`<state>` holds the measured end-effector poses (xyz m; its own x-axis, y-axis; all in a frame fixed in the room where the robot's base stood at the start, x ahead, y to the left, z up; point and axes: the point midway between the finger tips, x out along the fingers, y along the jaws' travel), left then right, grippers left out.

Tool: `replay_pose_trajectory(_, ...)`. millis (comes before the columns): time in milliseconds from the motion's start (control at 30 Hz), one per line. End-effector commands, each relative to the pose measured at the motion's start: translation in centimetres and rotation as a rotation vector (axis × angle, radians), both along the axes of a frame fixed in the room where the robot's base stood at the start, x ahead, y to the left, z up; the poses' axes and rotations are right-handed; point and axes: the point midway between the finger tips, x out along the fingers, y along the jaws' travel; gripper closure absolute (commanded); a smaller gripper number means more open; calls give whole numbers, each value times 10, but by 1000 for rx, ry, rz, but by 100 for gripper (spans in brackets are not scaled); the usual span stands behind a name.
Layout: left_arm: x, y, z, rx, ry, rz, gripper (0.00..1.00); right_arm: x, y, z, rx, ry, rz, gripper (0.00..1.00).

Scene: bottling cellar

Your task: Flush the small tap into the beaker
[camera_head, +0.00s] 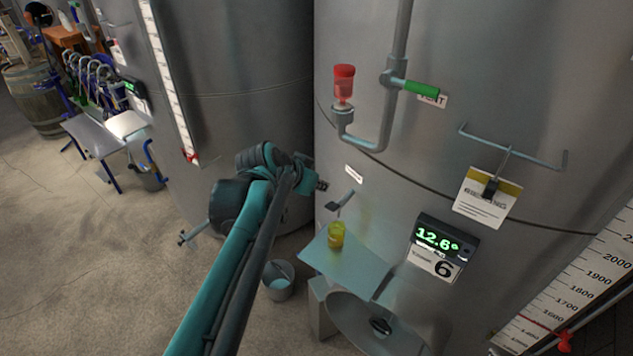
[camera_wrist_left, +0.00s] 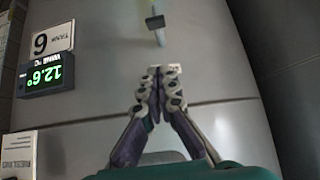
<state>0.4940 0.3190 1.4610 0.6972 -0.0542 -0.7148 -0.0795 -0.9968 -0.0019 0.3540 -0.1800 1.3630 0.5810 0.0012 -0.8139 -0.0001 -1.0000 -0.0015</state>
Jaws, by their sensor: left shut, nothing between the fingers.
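The small tap (camera_head: 341,203) has a dark lever and sticks out low on the front of the tank. A small yellow beaker (camera_head: 336,235) stands upright on a pale shelf (camera_head: 345,260), roughly below the tap. My left gripper (camera_head: 322,186) is shut and empty, up and left of the tap and apart from it. In the left wrist view the shut fingertips (camera_wrist_left: 160,72) point towards the tap (camera_wrist_left: 155,23), with a gap between. The beaker does not show clearly in that view. My right gripper is out of view.
A grey bucket (camera_head: 279,280) stands on the floor left of the shelf. A round hatch (camera_head: 375,325) sits below it. A display (camera_head: 444,238) reads 12.6 on the tank. A pipe with a green handle (camera_head: 421,88) and a red-capped glass (camera_head: 344,83) are above.

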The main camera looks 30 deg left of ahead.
Motion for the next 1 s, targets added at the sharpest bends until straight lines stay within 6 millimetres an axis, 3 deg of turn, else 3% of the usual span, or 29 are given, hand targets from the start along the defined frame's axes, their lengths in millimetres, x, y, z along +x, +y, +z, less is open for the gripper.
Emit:
replay_pose_trajectory(233, -12, 1, 16, -1, 1, 1, 100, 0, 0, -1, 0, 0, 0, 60)
replay_pose_trajectory(767, -12, 1, 17, 0, 0, 0, 100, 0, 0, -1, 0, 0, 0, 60)
replay_pose_trajectory(867, -14, -4, 7, -2, 5, -1, 100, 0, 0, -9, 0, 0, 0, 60)
replay_pose_trajectory(1000, -24, -25, -41, -8, 29, -3, 100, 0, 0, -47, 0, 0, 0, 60)
